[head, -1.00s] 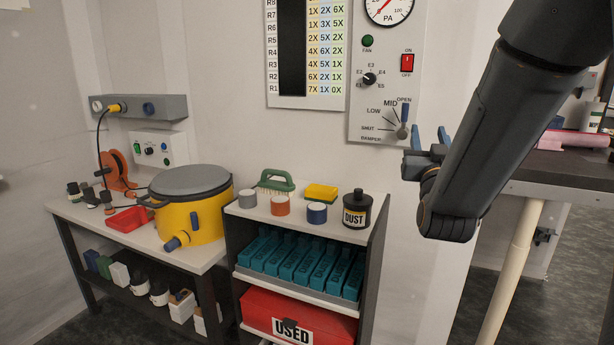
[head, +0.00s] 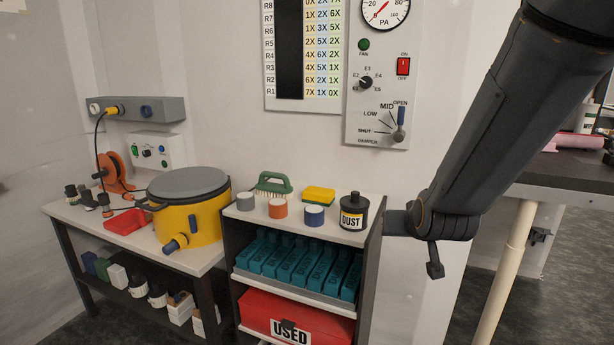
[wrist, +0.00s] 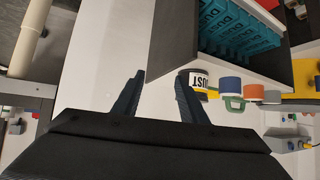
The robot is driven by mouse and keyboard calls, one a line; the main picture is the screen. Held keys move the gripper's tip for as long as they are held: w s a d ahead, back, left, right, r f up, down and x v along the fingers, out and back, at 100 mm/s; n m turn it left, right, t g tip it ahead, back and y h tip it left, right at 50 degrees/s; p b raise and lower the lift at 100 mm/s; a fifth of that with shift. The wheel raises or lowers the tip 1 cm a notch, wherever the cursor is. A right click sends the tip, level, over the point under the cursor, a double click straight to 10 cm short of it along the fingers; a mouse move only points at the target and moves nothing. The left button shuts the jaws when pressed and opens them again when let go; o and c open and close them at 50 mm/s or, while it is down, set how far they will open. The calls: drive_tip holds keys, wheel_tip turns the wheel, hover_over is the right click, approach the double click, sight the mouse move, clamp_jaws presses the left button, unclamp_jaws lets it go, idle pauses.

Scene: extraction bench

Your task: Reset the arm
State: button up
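My arm (head: 490,130) reaches down from the upper right in the head view. Its end is in front of the wall, just right of the cabinet. My gripper (wrist: 160,75) shows in the wrist view with its two dark fingers apart and nothing between them.
A cabinet (head: 372,262) holds the black DUST jar (head: 353,215), colored jars, a brush, a sponge, teal boxes and a red USED box (head: 285,318). A yellow drum (head: 195,222) stands left. A dark-topped table (head: 565,175) is at right. Wall space below the control panel (head: 377,80) is clear.

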drive_tip(key=s+f+g, duration=0.2)
drive_tip(key=s+g, duration=0.1)
drive_tip(key=s, duration=0.5)
drive_tip(key=s+a+f+g, duration=0.1)
drive_tip(key=s+f+g, duration=0.2)
drive_tip(key=s, duration=0.5)
drive_tip(key=s+a+f+n+g, duration=0.1)
drive_tip(key=s+g, duration=0.3)
drive_tip(key=s, duration=0.4)
drive_tip(key=shift+a+f+g+y+p, duration=0.25)
drive_tip(key=shift+f+g+y+p, duration=0.2)
drive_tip(key=shift+f, duration=0.3)
drive_tip(key=shift+w, duration=0.1)
